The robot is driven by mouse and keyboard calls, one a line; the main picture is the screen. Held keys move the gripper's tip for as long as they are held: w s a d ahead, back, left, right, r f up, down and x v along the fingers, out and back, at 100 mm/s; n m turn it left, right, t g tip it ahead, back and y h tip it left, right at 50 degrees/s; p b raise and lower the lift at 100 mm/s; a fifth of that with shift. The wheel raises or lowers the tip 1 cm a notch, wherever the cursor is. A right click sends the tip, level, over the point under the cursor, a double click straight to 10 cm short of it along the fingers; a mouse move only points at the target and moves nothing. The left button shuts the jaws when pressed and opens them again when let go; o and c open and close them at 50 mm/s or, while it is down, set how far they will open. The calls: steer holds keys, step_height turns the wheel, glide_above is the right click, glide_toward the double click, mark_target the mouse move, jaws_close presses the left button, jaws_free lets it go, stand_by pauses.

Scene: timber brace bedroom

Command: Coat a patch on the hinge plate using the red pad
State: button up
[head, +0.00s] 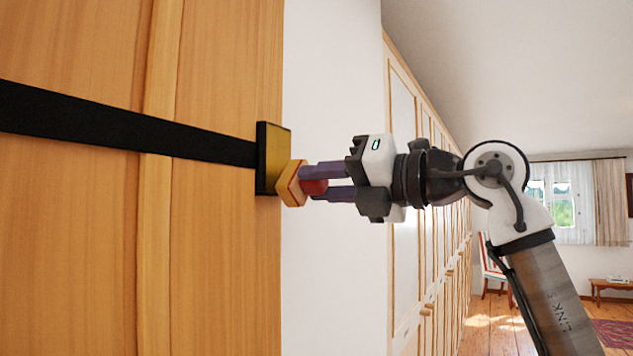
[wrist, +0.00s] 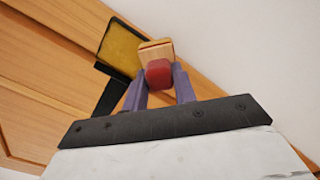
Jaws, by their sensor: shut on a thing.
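The hinge plate (head: 261,184) is a black plate at the edge of the wooden door, at the end of a black strap, with a dark yellow face. In the wrist view the hinge plate (wrist: 107,52) is at upper left, its yellow face (wrist: 122,48) partly behind the pad's block. My gripper (head: 308,182) is shut on the red pad (head: 315,187), whose red part sits between the purple fingers. A wood-coloured block (head: 291,184) sticks out ahead of it, close to the plate's lower right. I cannot tell if they touch. The pad's front face is hidden.
The wooden door (head: 80,210) with its black strap (head: 120,130) fills the left. A white wall (head: 330,280) stands just right of it. A row of panelled cupboards (head: 405,260) runs back. Open floor, a chair and a curtained window (head: 563,205) are far right.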

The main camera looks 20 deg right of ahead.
steer(key=shift+w+d, duration=0.5)
steer(key=shift+w, duration=0.05)
steer(key=shift+s, duration=0.1)
steer(key=shift+s+a+f+b, duration=0.15)
steer(key=shift+s+a+b, duration=0.35)
steer(key=shift+a, duration=0.15)
steer(key=s+a+b, duration=0.1)
steer(key=a, duration=0.1)
steer(key=s+a+b, duration=0.1)
steer(key=s+a, duration=0.1)
steer(key=shift+s+a, duration=0.1)
steer(key=shift+s, duration=0.05)
steer(key=shift+s, duration=0.1)
steer(key=shift+p+v, duration=0.55)
steer(key=shift+v, duration=2.35)
steer(key=shift+p+v, duration=0.4)
steer(key=shift+v, duration=1.15)
